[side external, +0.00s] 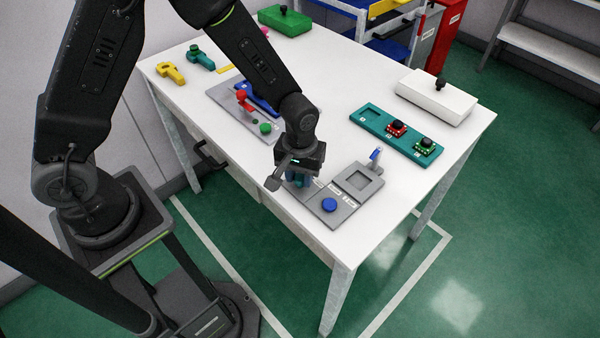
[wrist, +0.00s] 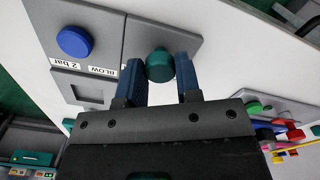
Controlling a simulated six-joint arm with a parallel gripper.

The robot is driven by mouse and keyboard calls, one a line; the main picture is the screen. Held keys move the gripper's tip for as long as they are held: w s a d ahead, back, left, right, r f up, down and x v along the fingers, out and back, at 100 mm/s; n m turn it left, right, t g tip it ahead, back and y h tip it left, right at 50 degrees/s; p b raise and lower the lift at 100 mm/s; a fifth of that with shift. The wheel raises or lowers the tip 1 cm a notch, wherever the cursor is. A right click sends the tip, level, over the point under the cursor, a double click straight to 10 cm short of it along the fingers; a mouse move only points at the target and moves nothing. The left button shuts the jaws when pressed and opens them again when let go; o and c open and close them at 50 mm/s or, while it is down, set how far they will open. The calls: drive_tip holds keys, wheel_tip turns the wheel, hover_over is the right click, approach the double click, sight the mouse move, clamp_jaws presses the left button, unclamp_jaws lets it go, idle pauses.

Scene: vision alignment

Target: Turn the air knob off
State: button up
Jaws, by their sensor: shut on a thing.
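The air knob is a teal-green knob (wrist: 159,65) on a grey panel (wrist: 112,28). In the wrist view it sits between the two blue fingers of my gripper (wrist: 159,76), which is shut on it. In the side external view my gripper (side external: 298,180) points down at the left end of the grey panel (side external: 317,205), and the knob is mostly hidden there. A blue round button (wrist: 74,41) is on the same panel beside labels reading "2 bar" and "BLOW"; it also shows in the side external view (side external: 329,204).
A grey fixture with a square recess (side external: 358,181) adjoins the panel. A teal tray (side external: 372,128) holds a red part (side external: 396,128) and a green part (side external: 425,146). A white box (side external: 434,98) stands behind. A grey plate (side external: 228,103) with coloured parts lies left of my gripper.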

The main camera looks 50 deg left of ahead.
sight(300, 177)
drive_tip(key=shift+n, duration=3.4)
drive_tip(key=o, duration=0.9)
wheel_tip(300, 177, up, 14)
drive_tip(key=shift+f, duration=0.1)
